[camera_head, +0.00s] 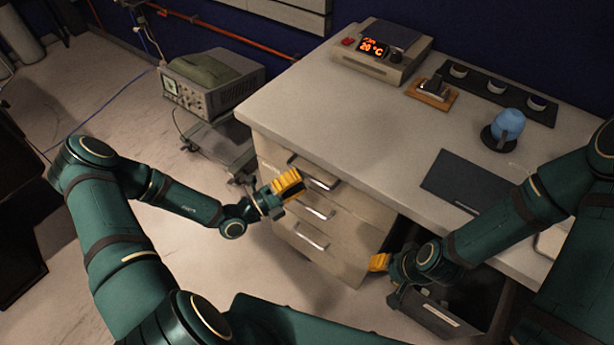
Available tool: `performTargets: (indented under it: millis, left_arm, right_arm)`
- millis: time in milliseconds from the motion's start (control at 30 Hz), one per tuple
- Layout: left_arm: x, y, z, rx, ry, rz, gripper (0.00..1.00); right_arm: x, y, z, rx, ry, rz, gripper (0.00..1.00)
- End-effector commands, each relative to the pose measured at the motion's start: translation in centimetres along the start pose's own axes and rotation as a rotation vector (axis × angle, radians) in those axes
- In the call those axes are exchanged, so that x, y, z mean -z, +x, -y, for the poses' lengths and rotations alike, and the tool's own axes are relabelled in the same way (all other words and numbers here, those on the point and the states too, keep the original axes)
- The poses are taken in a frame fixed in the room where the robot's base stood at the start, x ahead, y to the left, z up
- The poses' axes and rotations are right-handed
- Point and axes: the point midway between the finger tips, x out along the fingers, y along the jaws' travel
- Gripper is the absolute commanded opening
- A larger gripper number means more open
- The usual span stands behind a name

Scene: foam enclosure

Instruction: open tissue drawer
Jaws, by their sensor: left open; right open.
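A beige drawer unit (343,265) stands under the worktop, with several drawers one above another and metal bar handles. The top drawer handle (318,176) is at the upper front, partly hidden by my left gripper. The middle handle (318,207) and the lower handle (311,237) show below it. My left gripper (291,185) with yellow fingers is open, just in front of the top drawer; I cannot tell whether it touches the handle. My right gripper (379,262) is open and empty beside the right side of the drawer unit. No tissues are visible.
On the worktop (350,110) are a device with a red 20°C display (378,50), a blue rounded object (508,124), a dark mat (465,182) and a small wooden-based item (432,92). A dark open bin (440,312) is below my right gripper. An instrument on a cart (210,82) stands left.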

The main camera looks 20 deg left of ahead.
Motion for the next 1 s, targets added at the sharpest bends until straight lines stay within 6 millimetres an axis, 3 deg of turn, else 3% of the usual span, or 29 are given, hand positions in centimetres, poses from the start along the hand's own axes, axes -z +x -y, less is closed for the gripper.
performTargets:
  millis: [233,600,733,1000]
  left_arm:
    - [0.0,2.6,0.0,0.0,0.001,-0.001,0.41]
    - [0.0,3.0,0.0,-0.001,0.002,-0.001,0.44]
    - [0.0,3.0,0.0,-0.001,0.002,-0.001,0.0]
    - [0.0,3.0,0.0,0.0,0.002,-0.001,0.0]
  right_arm:
    - [0.1,0.4,-0.1,0.0,0.0,-0.002,0.47]
    - [0.1,0.4,-0.1,0.0,0.0,-0.003,0.47]
    - [0.1,0.4,-0.1,0.0,0.0,-0.003,0.47]
    - [0.1,0.4,-0.1,0.0,0.0,-0.002,0.47]
